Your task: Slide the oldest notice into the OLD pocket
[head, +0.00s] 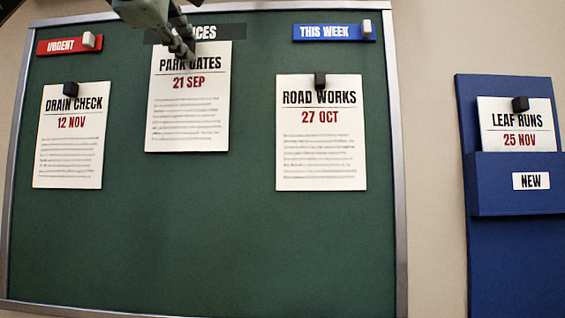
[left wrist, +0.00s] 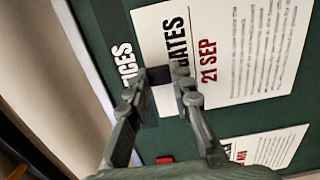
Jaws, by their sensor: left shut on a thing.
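The PARK GATES notice dated 21 SEP (head: 188,115) hangs upright at the upper middle of the green board; it also shows in the left wrist view (left wrist: 240,50). It carries the earliest date of the notices in view. My left gripper (head: 186,46) is at its top edge, shut on its dark grip block (left wrist: 148,98), which sits between the fingertips. I cannot tell whether the notice touches the board. A blue rack (head: 515,260) at the right has a pocket labelled NEW (head: 490,185). No OLD label is in view. My right gripper is not in view.
DRAIN CHECK, 12 NOV (head: 70,150), hangs left and ROAD WORKS, 27 OCT (head: 320,155), right. LEAF RUNS, 25 NOV (head: 500,133), stands in the NEW pocket. URGENT (head: 62,46) and THIS WEEK (head: 325,32) strips top the board. The board's lower part is bare.

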